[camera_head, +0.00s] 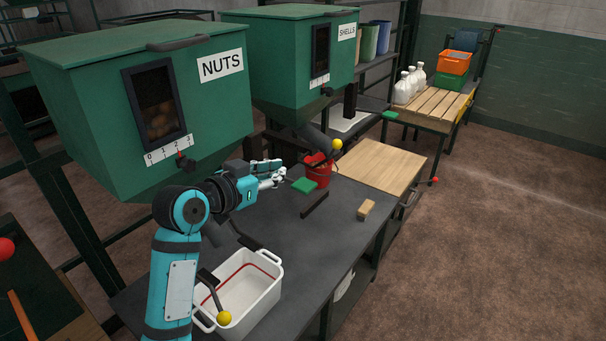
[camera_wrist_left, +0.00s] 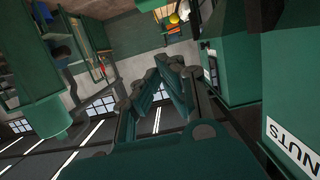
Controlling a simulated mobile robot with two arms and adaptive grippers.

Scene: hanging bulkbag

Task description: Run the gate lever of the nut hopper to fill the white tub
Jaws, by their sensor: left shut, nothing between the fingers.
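The green nut hopper (camera_head: 100,95), labelled NUTS, stands at the left; brown nuts show low in its dark window (camera_head: 157,122). Its labelled side is also in the left wrist view (camera_wrist_left: 290,135). The white tub (camera_head: 262,301) sits on the dark bench below, with a red line inside and no nuts visible in it. A lever with a yellow knob (camera_head: 224,318) shows in front of the tub's near left part. My left gripper (camera_head: 277,173) is shut and empty, above the bench beyond the tub, away from that knob. My right gripper is out of view.
The SHELLS hopper (camera_head: 297,60) stands behind, with another yellow-knobbed lever (camera_head: 337,144). A red bucket (camera_head: 318,176), a green block (camera_head: 304,185) and a wooden block (camera_head: 366,209) are on the bench. Open floor (camera_head: 480,250) lies to the right.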

